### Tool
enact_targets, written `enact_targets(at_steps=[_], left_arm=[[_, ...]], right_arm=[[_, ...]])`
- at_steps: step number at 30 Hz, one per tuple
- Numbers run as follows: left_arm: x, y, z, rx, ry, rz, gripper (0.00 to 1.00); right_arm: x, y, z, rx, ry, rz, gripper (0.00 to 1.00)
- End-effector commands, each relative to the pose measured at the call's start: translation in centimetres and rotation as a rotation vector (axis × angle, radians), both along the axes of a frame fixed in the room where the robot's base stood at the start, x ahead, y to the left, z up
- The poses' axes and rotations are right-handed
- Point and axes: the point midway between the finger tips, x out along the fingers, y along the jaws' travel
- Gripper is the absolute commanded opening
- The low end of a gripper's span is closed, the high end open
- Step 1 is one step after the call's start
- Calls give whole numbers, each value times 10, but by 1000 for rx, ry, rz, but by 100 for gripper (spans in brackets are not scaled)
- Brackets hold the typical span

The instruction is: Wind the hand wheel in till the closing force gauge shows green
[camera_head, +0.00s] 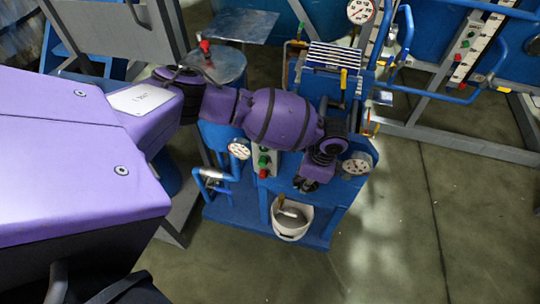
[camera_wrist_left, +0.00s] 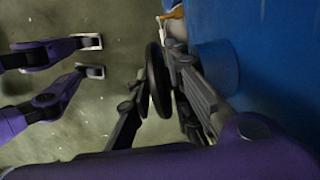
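My left arm (camera_head: 285,118) reaches across the front of the blue machine. Its left gripper (camera_head: 309,185) points down there, small and dark in the head view. In the left wrist view, a dark round disc, probably the hand wheel (camera_wrist_left: 158,80), shows nearly edge-on. The dark fingers of my left gripper (camera_wrist_left: 157,88) lie on either side of it; whether they press on it is unclear. The arm hides the wheel in the head view. A right dial gauge (camera_head: 357,163) and a left dial gauge (camera_head: 238,149) face up; neither needle nor green zone is readable. My right gripper is not identifiable.
A white bucket (camera_head: 291,218) stands on the machine's blue base (camera_head: 235,212), below my gripper. Blue pipes (camera_head: 212,180) run at its left. Another gauge (camera_head: 361,11) and a blue frame (camera_head: 440,98) stand behind. The floor (camera_head: 440,230) at the right is clear.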

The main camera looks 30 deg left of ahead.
Motion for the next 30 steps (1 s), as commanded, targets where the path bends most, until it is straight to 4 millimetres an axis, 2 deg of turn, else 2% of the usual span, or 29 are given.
enact_targets(at_steps=[10,14,17,24,30], left_arm=[[2,0,2,-1,-4,-1,30],[3,-2,11,-2,-6,-1,30],[4,-4,27,-2,-7,-3,30],[5,-11,78,-2,-7,-3,30],[6,-15,109,-2,-5,-2,30]], right_arm=[[0,-1,1,-2,-2,6,30],[1,-1,1,-2,-3,4,30],[1,-1,1,-1,-3,3,30],[1,-1,1,-1,-3,2,30],[1,-1,1,-1,-3,2,30]])
